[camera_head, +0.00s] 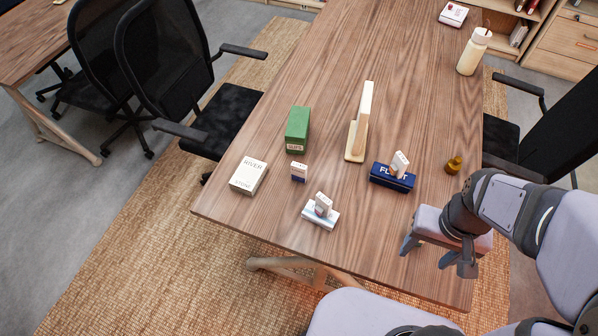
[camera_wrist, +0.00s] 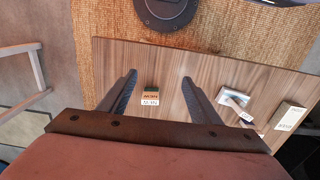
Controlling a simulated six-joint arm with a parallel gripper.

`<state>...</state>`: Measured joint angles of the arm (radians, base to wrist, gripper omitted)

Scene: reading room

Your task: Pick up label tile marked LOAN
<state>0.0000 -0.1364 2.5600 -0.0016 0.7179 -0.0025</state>
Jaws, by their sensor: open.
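Several small label tiles show in the head view, their words too small to read, so I cannot tell which says LOAN. One white and purple tile (camera_head: 299,171) stands on the bare table. Another tile (camera_head: 323,202) is on a small white block (camera_head: 313,219), and a third (camera_head: 399,163) is on a navy box (camera_head: 381,178). My gripper (camera_head: 430,258) is open and empty above the table's near right corner. In the wrist view, a small tan and white piece (camera_wrist: 149,98) with a dark green top shows between the open fingers (camera_wrist: 160,85). Its text seems to read NEW.
A green box (camera_head: 298,124), a white RIVER box (camera_head: 248,174), a wooden upright stand (camera_head: 358,125) and a small brass item (camera_head: 453,165) stand on the table (camera_head: 250,208). A cream bottle (camera_head: 473,53) is farther back. Bare wood lies along the near edge.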

